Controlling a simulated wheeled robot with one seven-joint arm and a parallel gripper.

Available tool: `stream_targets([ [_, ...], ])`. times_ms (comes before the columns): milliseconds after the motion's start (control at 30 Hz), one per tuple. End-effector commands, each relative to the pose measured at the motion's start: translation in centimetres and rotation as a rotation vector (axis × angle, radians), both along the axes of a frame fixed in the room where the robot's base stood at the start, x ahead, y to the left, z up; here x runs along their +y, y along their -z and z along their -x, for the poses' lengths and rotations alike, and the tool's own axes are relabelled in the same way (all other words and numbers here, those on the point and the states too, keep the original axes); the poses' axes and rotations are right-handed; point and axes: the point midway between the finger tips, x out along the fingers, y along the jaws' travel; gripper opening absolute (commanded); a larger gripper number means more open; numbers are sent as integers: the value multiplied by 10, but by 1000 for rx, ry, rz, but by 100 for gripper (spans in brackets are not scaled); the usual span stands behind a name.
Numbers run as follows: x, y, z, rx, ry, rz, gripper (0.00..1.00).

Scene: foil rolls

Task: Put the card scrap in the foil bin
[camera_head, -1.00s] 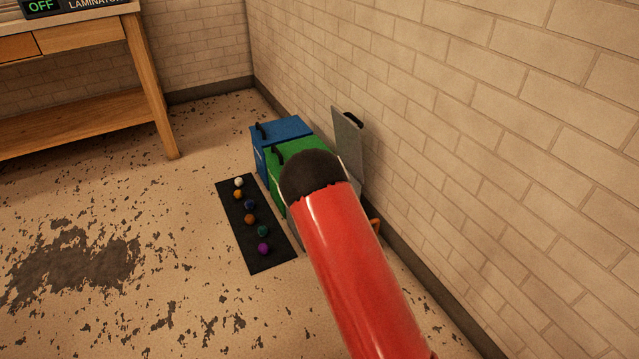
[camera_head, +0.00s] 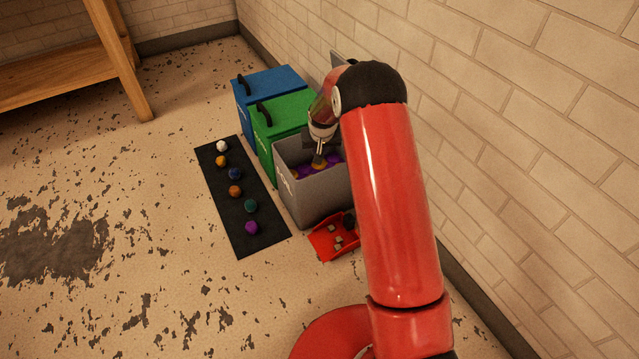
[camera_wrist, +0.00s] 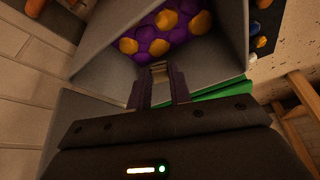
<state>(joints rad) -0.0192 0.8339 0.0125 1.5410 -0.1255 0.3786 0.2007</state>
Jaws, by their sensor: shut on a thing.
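My gripper (camera_head: 319,160) is shut on a small brownish-grey piece, which looks like the card scrap (camera_wrist: 159,69); the fingers hide most of it. The gripper points down over the open grey bin (camera_head: 308,200). In the wrist view, the fingertips (camera_wrist: 159,82) are near the bin's rim and the grey bin wall (camera_wrist: 105,52) is close by. Inside the bin lie purple and gold balls (camera_wrist: 160,40). I cannot read the label on the bin's front, so I cannot tell if it is the foil bin.
A green bin (camera_head: 282,115) and a blue bin (camera_head: 268,88), both lidded, stand beside the grey one along the brick wall. A black mat (camera_head: 238,205) with several coloured balls lies left of them. A red tray (camera_head: 322,248) with small pieces sits in front.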

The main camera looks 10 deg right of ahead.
Motion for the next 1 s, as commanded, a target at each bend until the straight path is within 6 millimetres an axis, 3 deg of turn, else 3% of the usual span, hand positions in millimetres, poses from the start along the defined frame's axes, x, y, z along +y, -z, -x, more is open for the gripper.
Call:
stream_targets([
  [33, 3, 3, -20, -4, 3, 0, 0],
  [200, 8, -11, -70, -3, 12, 2, 0],
  [333, 10, -23, -91, -2, 15, 2, 0],
  [533, 11, -29, -103, 1, 16, 3, 0],
  [667, 10, -7, -103, 5, 17, 4, 0],
  [1000, 10, 84, -103, 3, 17, 4, 0],
])
